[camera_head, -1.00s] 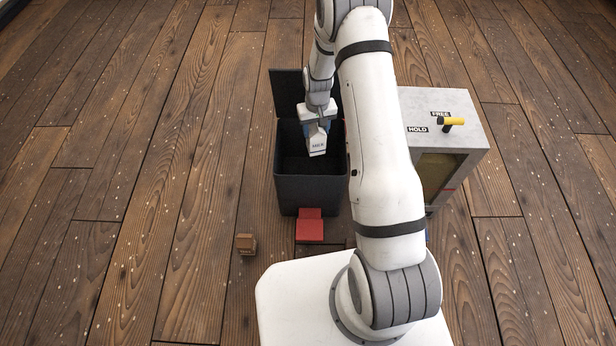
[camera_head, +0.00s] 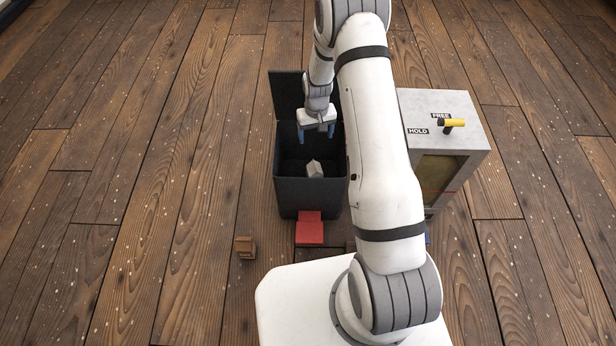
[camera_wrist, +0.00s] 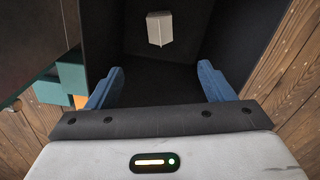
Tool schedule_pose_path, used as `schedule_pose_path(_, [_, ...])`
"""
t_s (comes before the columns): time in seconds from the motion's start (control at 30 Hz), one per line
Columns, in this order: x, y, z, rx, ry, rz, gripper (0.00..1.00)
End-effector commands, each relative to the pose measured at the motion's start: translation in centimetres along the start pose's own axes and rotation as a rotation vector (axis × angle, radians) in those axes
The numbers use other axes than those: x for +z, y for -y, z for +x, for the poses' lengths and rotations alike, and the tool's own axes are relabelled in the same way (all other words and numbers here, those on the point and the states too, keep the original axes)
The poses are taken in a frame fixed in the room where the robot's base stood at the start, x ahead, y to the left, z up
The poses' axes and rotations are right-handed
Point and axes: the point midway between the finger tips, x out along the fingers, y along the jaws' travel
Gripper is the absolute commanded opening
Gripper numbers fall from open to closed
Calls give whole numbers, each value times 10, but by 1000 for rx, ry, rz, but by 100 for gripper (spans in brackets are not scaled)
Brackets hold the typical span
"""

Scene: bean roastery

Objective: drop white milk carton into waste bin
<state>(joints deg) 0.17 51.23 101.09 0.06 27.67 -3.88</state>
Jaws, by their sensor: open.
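The white milk carton (camera_head: 315,169) is inside the black waste bin (camera_head: 311,192), below my gripper and apart from it. It also shows in the wrist view (camera_wrist: 159,28), deep between the dark bin walls. The bin's lid (camera_head: 287,94) stands raised at the back. My gripper (camera_head: 316,134) is over the bin opening, with its blue fingers spread and nothing between them; they also show in the wrist view (camera_wrist: 160,82). I cannot tell whether the carton rests on the bin floor or is still falling.
A red pedal (camera_head: 310,229) is at the bin's front. A grey cabinet (camera_head: 451,108) with a yellow handle (camera_head: 452,123) and FREE and HOLD labels stands right of the bin. A small brown box (camera_head: 245,247) sits on the floor. The wooden floor at left is clear.

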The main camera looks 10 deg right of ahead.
Motion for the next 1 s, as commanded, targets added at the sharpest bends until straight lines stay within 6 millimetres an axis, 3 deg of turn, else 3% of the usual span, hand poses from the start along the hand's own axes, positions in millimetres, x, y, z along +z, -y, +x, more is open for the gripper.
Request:
schedule_pose_path(0.5, [0, 0, -73, 0, -1, -1, 75])
schedule_pose_path(1.0, [0, 1, -77, 0, 0, -1, 75])
